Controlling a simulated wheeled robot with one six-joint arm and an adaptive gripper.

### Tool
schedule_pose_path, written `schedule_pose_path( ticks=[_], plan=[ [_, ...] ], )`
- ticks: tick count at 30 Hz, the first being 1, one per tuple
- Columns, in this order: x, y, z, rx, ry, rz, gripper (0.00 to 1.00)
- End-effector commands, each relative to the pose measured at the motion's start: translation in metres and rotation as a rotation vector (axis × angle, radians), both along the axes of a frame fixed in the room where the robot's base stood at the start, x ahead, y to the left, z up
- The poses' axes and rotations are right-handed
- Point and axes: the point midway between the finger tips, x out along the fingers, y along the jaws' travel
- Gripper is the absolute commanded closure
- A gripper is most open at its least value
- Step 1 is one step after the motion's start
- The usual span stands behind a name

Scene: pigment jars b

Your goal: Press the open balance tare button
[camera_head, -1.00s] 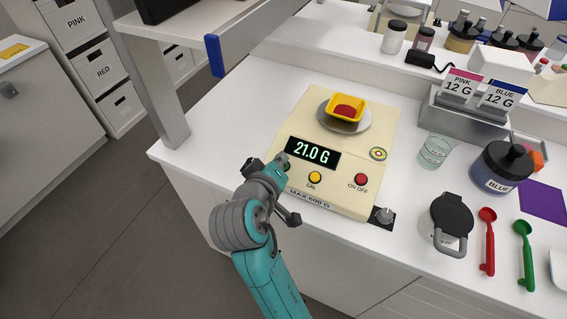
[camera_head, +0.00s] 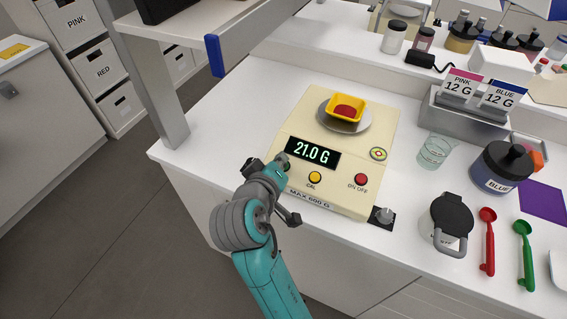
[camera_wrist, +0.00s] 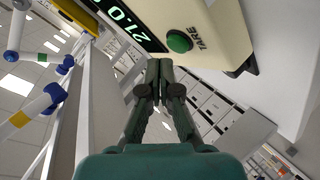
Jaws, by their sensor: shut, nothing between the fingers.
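The cream balance (camera_head: 345,205) stands on the white bench, and its display (camera_head: 312,152) reads 21.0 G. A yellow boat (camera_head: 359,101) with red powder sits on its round pan (camera_head: 327,122). In the wrist view the green tare button (camera_wrist: 179,41), labelled TARE, shows beside the display; in the head view my arm hides most of it. My gripper (camera_wrist: 160,64) is shut and empty, its fingertips close to the button in the picture. It also shows in the head view (camera_head: 283,162) at the balance's left front. I cannot tell whether the tips touch the button.
The yellow CAL button (camera_head: 315,177) and red ON OFF button (camera_head: 361,179) are on the same panel. A grey knob (camera_head: 385,214), a black-lidded item (camera_head: 452,213), a glass beaker (camera_head: 435,151) and a blue pigment jar (camera_head: 496,178) stand to the right. A shelf post (camera_head: 160,90) rises at left.

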Motion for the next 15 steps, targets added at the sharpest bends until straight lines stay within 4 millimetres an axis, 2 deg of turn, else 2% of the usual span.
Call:
schedule_pose_path(
  ticks=[15],
  plan=[
    [0.0023, -0.0010, -0.0070, 0.000, 0.001, -0.001, 1.00]
  ],
)
